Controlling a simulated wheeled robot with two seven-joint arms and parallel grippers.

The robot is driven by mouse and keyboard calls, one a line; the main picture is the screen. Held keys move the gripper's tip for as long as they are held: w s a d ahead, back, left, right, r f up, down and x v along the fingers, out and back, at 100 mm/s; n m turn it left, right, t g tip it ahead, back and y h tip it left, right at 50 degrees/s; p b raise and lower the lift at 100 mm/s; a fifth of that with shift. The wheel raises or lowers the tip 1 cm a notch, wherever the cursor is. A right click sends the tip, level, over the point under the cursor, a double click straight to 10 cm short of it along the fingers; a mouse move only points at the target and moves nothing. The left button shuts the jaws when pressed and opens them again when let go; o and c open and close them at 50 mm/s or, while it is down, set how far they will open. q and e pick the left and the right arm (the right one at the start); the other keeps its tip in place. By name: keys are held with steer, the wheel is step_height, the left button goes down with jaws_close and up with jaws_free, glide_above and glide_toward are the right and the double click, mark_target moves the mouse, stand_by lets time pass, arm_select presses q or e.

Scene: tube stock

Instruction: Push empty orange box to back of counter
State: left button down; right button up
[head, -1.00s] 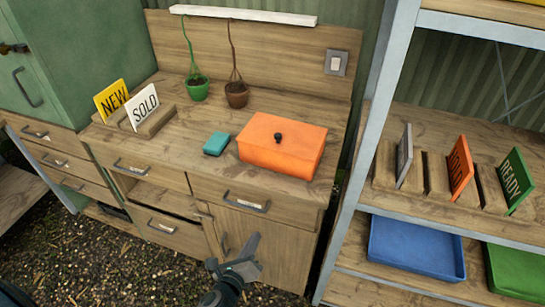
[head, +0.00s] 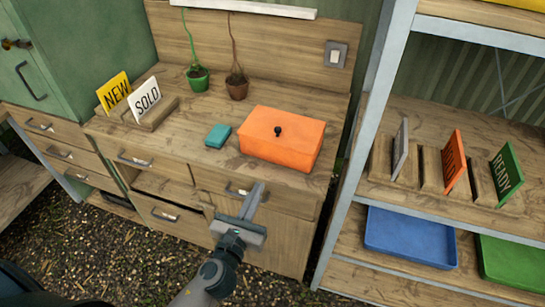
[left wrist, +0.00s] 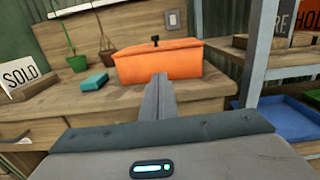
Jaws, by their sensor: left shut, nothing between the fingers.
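The orange box (head: 281,142) sits on the wooden counter (head: 205,167) near its front right, with a flat lid and a dark knob on top. Whether it is empty cannot be seen. It also shows in the left wrist view (left wrist: 160,62), straight ahead beyond the fingertips. My left gripper (head: 256,187) is shut and empty. It is in front of the counter's drawers, below and in front of the box, apart from it. In the left wrist view the closed fingers (left wrist: 160,80) point toward the box's front. My right gripper is not in view.
A teal block (head: 218,135) lies just left of the box. NEW and SOLD signs (head: 146,95) stand at left. A metal-framed shelf (head: 366,140) stands right. Counter behind the box looks clear.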

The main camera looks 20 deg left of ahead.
arm_select(q)
steer(key=p, duration=0.3)
glide_toward(276, 149)
steer(key=w, duration=0.4)
steer(key=shift+w+d, duration=0.1)
steer(key=shift+w, duration=0.3)
steer(key=shift+w+f, duration=0.1)
steer(key=shift+w, duration=0.75)
